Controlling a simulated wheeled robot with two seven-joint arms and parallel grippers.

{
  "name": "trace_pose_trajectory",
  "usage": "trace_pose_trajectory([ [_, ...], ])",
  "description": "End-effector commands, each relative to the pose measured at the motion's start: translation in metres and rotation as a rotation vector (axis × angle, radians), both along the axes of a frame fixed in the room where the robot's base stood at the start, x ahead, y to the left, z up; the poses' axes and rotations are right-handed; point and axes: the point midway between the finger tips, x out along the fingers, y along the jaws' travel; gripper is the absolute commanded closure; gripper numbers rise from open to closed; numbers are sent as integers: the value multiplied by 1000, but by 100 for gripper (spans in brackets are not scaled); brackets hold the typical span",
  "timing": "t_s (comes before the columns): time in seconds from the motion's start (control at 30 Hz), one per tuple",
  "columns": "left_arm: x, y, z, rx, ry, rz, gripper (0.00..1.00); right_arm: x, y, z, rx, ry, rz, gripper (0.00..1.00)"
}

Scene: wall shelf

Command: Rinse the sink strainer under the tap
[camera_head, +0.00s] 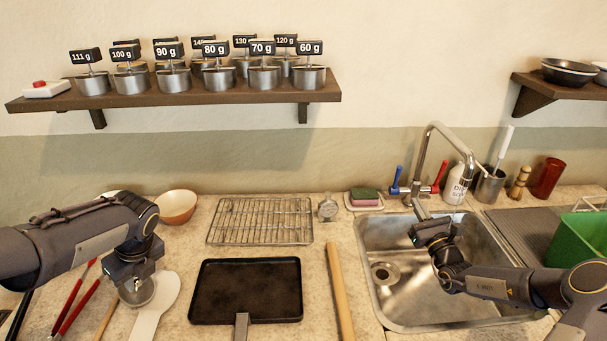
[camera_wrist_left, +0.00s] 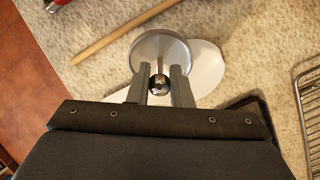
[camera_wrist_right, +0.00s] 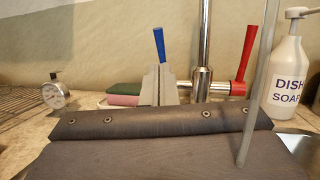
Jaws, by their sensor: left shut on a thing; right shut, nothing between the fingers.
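The sink strainer (camera_head: 139,294) is a round metal disc with a small knob. My left gripper (camera_head: 135,281) is shut on its knob and holds it over the white spatula at the left; the strainer (camera_wrist_left: 160,48) also shows between the fingertips in the left wrist view. The tap (camera_head: 422,160) stands behind the sink (camera_head: 362,262), with a blue lever (camera_head: 395,180) and a red lever (camera_head: 440,173). My right gripper (camera_head: 419,208) is shut and empty in front of the tap. In the right wrist view its fingers (camera_wrist_right: 159,82) overlap the blue lever's lower part; contact cannot be told.
A grey strip (camera_wrist_right: 258,85) crosses the right wrist view; whether it is spout or water is unclear. A dish soap bottle (camera_head: 455,186) and sponge (camera_head: 364,195) stand behind the sink. A wire rack (camera_head: 260,221), black tray (camera_head: 245,290) and rolling pin (camera_head: 338,290) lie between strainer and sink.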

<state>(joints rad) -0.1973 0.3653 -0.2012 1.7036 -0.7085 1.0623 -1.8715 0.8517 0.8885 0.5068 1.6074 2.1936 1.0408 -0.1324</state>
Motion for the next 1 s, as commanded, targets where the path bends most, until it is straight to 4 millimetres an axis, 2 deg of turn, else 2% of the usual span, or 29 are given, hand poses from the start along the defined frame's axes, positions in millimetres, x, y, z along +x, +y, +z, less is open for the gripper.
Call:
trace_pose_trajectory([
  [0.2, 0, 0, -3, 0, 0, 0, 100, 46, 8, 14, 0, -3, 1, 100],
  [0.4, 0, 0, -4, 0, 0, 0, 100, 75, 12, 22, 1, -1, 0, 100],
  [0.6, 0, 0, -4, 0, 0, 0, 100, 86, 13, 26, 1, 0, 0, 100],
  [0.9, 0, 0, -4, 0, 0, 0, 100, 87, 13, 26, 1, 0, 0, 100],
  [1.0, 0, 0, 4, 0, 0, 0, 100, 89, 14, 32, 1, 20, 1, 100],
])
